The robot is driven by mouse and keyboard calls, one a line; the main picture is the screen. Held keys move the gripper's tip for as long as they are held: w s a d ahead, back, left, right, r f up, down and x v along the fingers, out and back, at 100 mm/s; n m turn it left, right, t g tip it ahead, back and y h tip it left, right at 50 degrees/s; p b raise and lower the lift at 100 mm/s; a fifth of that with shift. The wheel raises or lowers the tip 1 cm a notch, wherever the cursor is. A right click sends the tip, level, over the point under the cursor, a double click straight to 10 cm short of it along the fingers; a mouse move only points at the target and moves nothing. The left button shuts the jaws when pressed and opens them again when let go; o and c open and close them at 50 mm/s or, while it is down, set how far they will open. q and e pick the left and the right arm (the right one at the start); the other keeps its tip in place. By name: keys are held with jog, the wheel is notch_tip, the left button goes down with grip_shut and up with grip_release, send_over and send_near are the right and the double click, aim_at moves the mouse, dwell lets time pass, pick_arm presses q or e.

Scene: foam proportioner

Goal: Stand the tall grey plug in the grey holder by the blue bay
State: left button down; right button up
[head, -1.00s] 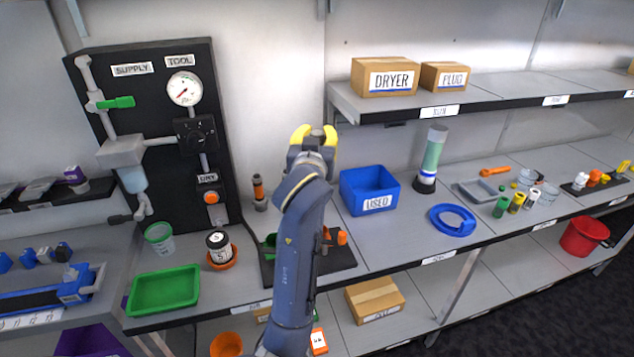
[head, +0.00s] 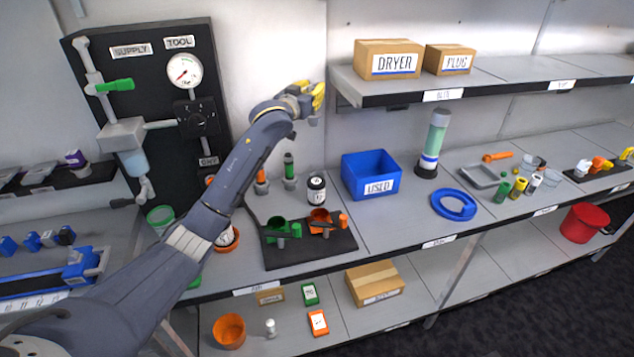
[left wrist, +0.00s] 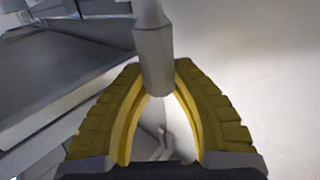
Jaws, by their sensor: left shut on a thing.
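My left gripper (head: 318,96) is raised in front of the back wall, above and left of the blue USED bin (head: 371,178). In the left wrist view its yellow fingers (left wrist: 160,95) are shut on the tall grey plug (left wrist: 153,62), a grey rod with a thinner part toward the top of the picture. In the head view the plug is mostly hidden by the gripper. Two small grey holders stand on the shelf below, one with a green-topped piece (head: 289,167) and one with an orange-topped piece (head: 261,178). I cannot tell which holder belongs to the blue bay. My right gripper is out of view.
A black-and-white jar (head: 316,188) and a dark mat (head: 310,250) with green and orange fittings lie below the gripper. A tall green-and-blue cylinder (head: 433,145) stands right of the bin. The upper shelf edge (head: 470,92) is close on the right.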

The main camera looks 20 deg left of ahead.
pick_arm(q)
jog(key=shift+w+a+f+h, duration=0.1)
jog(key=shift+w+f+h, duration=0.2)
jog(key=shift+f, duration=0.3)
jog(key=shift+w+d+f+m, duration=0.15)
jog(key=shift+d+f+m, duration=0.05)
jog(key=shift+f+m, duration=0.1)
jog(key=shift+d+h, duration=0.15)
jog(key=shift+h, duration=0.15)
jog(key=shift+d+f, duration=0.15)
notch_tip(320, 180, down, 19)
jog(key=shift+f, duration=0.1)
jog(key=shift+d+f, duration=0.1)
jog(key=shift+f, duration=0.45)
jog(key=c, duration=1.2)
grip_release()
jog(key=shift+o, duration=0.2)
